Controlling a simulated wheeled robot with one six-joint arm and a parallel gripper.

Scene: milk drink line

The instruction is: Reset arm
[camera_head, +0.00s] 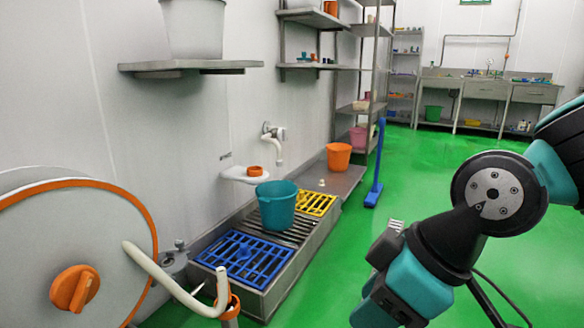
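My arm shows at the right of the head view, with teal and black links and a round grey flange plate. It is bent, and its lower part hangs down toward the bottom edge over the green floor. My gripper (384,246) seems to be the dark end piece with a pale ribbed part at the arm's left side. Its two fingers cannot be made out, so its opening does not show. I see nothing held there. The arm end is to the right of the metal trough (290,287), apart from it.
A teal bucket (277,204) stands on the trough grating between a blue grid (258,258) and a yellow grid (314,203). An orange bucket (339,157) stands behind. A large drum machine (60,240) fills the left.

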